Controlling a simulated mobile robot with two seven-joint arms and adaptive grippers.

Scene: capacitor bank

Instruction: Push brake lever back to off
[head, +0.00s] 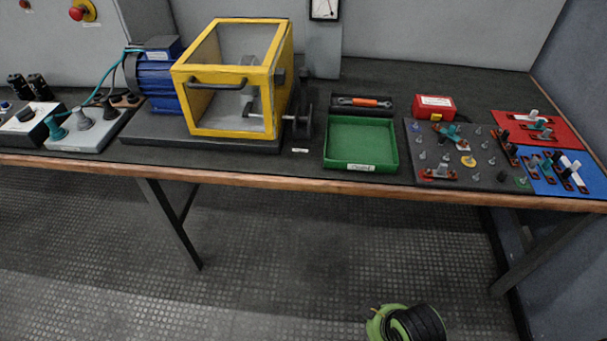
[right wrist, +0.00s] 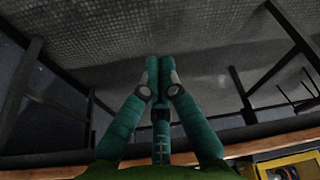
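The yellow-framed guard cage (head: 235,80) stands on a dark base, joined to a blue motor (head: 155,80). A dark upright piece (head: 308,108) sits on the shaft sticking out of the cage's right side. It may be the brake lever, but no label or setting on it is readable. My right gripper (right wrist: 157,66) has teal fingers, with the tips close together and nothing seen between them. In the right wrist view it hangs over the floor in front of the table, apart from the machine. My left gripper is in neither view.
On the table are a green tray (head: 361,146), a red box (head: 434,108), a wrench holder (head: 362,104) and a terminal board (head: 470,150). A switch panel (head: 88,130) is at left. A green-and-black reel (head: 408,323) lies on the floor, otherwise clear in front.

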